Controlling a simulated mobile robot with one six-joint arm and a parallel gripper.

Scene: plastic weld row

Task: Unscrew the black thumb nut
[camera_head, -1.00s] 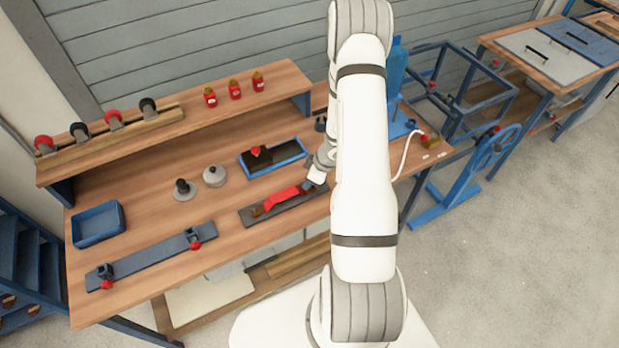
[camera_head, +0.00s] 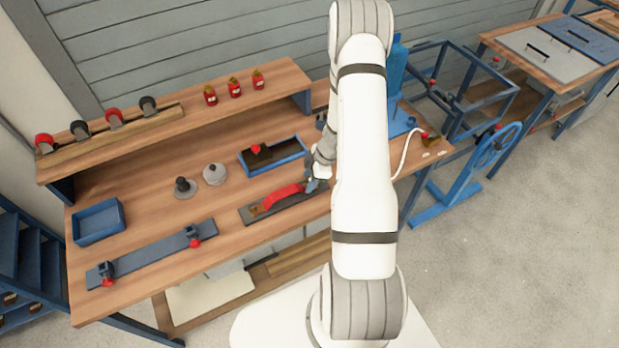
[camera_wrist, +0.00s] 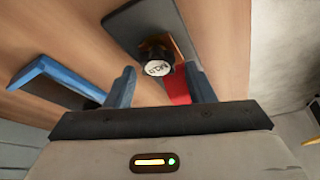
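The black thumb nut (camera_wrist: 157,58) has a pale, lettered top face. In the wrist view it sits on a dark plate (camera_wrist: 133,17), beside a red handle (camera_wrist: 179,88). My gripper (camera_wrist: 160,74) is open, with its two blue fingers apart on either side of the nut's line and nothing held between them. I cannot tell whether the fingertips are level with the nut. In the head view my gripper (camera_head: 317,181) is at the right end of the dark plate (camera_head: 251,215) with the red handle (camera_head: 284,195). The nut is hidden there.
A blue tray (camera_head: 272,170) stands just behind the plate. Two round discs with knobs (camera_head: 185,188) (camera_head: 214,175) stand to the left. A long grey bar (camera_head: 150,255) with two red-knobbed clamps lies at the front left. A raised shelf (camera_head: 205,118) runs along the back.

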